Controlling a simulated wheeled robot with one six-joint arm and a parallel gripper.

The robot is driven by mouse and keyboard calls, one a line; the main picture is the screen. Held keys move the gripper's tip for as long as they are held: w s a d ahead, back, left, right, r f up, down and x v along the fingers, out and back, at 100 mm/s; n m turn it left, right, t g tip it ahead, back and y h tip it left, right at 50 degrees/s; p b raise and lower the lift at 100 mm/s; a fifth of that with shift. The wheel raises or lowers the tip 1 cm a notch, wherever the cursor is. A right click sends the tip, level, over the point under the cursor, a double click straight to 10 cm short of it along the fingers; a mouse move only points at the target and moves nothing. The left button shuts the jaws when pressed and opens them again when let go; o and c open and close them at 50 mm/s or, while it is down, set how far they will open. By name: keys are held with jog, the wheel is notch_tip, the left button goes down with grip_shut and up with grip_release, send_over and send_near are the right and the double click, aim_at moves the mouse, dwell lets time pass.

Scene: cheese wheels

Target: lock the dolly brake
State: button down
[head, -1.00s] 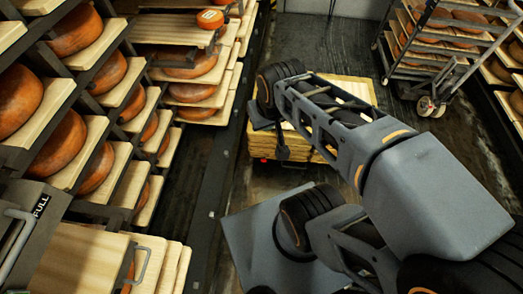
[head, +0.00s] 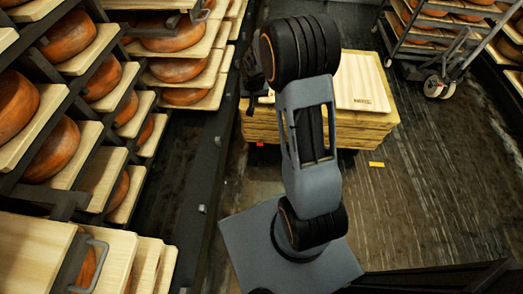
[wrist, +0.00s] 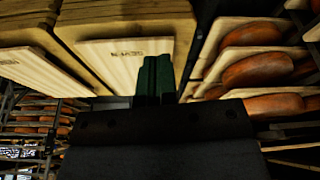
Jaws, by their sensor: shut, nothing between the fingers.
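The dolly carries a stack of pale wooden boards (head: 370,125) on the floor in the middle of the head view. A small red part (head: 260,144) shows under the stack's front left edge; it may be the brake pedal, but it is too small to tell. My gripper (head: 250,75) is at the left rear side of the stack, mostly behind my wrist in the head view. In the wrist view my gripper's dark green fingers (wrist: 154,78) are together and empty, with board stacks (wrist: 130,25) beyond them. No brake can be made out in the wrist view.
Shelves with orange cheese wheels (head: 50,155) line the left side, with a dark rail (head: 205,165) along their foot. A wheeled cheese rack (head: 435,45) stands at the back right. A yellow mark (head: 376,164) lies on the floor.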

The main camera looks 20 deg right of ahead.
jog(key=w+d+f+m+b, duration=0.1)
jog(key=f+b, duration=0.3)
jog(key=f, duration=1.1)
jog(key=w+d+f+b, duration=0.3)
jog(key=f+b, duration=0.1)
jog(key=f, duration=1.1)
jog(key=shift+f+m+g, duration=0.2)
jog(key=shift+m+g, duration=0.1)
jog(key=shift+m, duration=0.1)
jog(key=shift+d+b, duration=0.1)
jog(key=shift+b, duration=0.2)
jog(key=b+x, duration=0.4)
jog(key=x, duration=0.6)
jog(key=shift+s+f, duration=0.1)
